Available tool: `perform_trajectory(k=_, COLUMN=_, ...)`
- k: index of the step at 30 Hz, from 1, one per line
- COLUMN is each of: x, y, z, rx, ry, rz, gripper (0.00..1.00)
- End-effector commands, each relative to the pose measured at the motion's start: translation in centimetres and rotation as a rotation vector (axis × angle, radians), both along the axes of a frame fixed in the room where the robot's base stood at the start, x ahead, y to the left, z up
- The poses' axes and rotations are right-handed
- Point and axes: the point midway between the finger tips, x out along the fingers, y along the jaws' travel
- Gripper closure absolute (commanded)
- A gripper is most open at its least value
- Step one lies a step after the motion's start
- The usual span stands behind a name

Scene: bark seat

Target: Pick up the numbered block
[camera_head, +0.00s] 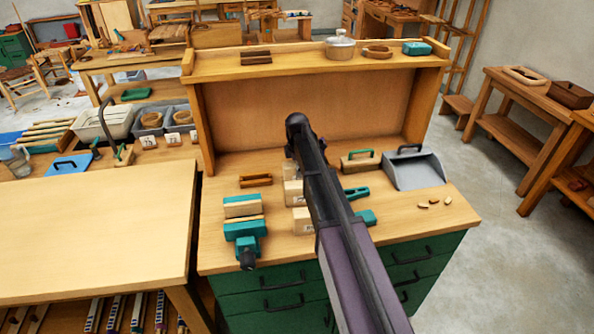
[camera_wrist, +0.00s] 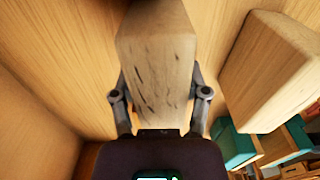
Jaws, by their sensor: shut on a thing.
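My gripper (camera_wrist: 160,92) shows in the wrist view with a finger on each side of a pale wooden block (camera_wrist: 158,48), shut on it. The block's visible face has dark streaks; I can read no number on it. A second pale block (camera_wrist: 272,68) lies to the right in that view, apart from the gripper. In the head view pale blocks (camera_head: 293,193) stand on the workbench, partly hidden behind my arm, one nearer the front (camera_head: 301,221) with a small dark mark. My gripper is hidden by my arm there, and I cannot tell which of these blocks is held.
On the workbench (camera_head: 225,262) stand a teal clamp-like tool (camera_head: 246,230), a grey dustpan (camera_head: 416,172), a green-handled wooden tool (camera_head: 360,161) and small wood pieces (camera_head: 434,204). A raised shelf (camera_head: 300,65) closes off the back. The left table (camera_head: 95,235) has a wide bare top.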

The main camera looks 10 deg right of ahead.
Motion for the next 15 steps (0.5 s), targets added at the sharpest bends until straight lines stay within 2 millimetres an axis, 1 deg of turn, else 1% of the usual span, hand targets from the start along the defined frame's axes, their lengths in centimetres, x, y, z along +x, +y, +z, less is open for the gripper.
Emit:
perform_trajectory(k=8, x=0.0, y=0.0, z=1.2, rx=0.0, ry=0.0, rz=0.0, gripper=1.0)
perform_trajectory(k=15, x=0.0, y=0.0, z=3.3, rx=0.0, ry=0.0, rz=0.0, gripper=1.0)
